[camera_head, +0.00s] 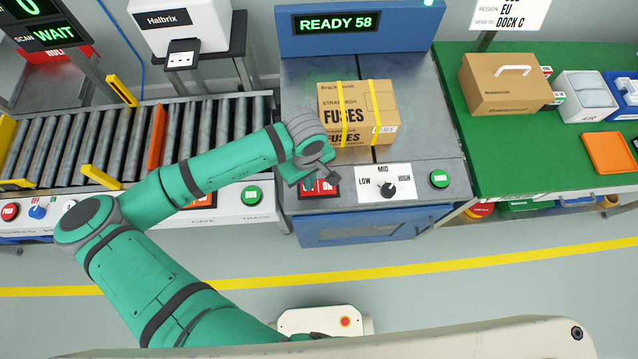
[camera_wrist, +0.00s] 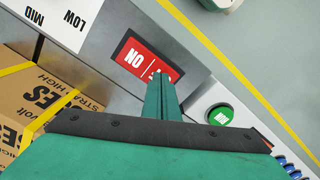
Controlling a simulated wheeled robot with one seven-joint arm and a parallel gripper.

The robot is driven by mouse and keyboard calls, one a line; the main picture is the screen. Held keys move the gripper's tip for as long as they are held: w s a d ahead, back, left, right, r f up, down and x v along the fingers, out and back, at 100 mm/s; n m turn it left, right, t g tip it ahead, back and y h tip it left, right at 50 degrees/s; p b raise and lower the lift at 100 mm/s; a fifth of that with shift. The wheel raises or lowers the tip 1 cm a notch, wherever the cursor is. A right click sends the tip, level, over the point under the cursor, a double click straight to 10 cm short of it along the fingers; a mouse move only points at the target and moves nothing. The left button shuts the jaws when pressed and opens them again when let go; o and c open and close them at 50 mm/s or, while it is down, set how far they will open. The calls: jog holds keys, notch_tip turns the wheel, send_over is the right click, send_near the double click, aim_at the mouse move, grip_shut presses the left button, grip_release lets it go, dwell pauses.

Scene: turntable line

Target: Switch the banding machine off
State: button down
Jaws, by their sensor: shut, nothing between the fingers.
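The banding machine (camera_head: 430,130) is blue with a grey metal top, and its lit display (camera_head: 336,22) reads READY 58. A red rocker switch (camera_head: 325,188) sits at the front left of its top. In the wrist view the switch (camera_wrist: 138,58) shows its ON half clearly; the other half is partly hidden by my fingers. My gripper (camera_head: 328,178) is shut and empty, its tips at that other half (camera_wrist: 162,82). I cannot tell whether they touch it, nor which way the rocker is tilted.
A carton marked FUSES (camera_head: 358,112) with yellow bands stands on the machine behind the switch. A LOW/MID/HIGH knob (camera_head: 387,188) and green button (camera_head: 440,179) are to the right. Another green button (camera_head: 251,196) is left, on the roller conveyor's panel. A green table (camera_head: 480,160) stands right.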

notch_tip(320, 180, up, 7)
dwell(1.2)
jog(key=shift+f, duration=0.1)
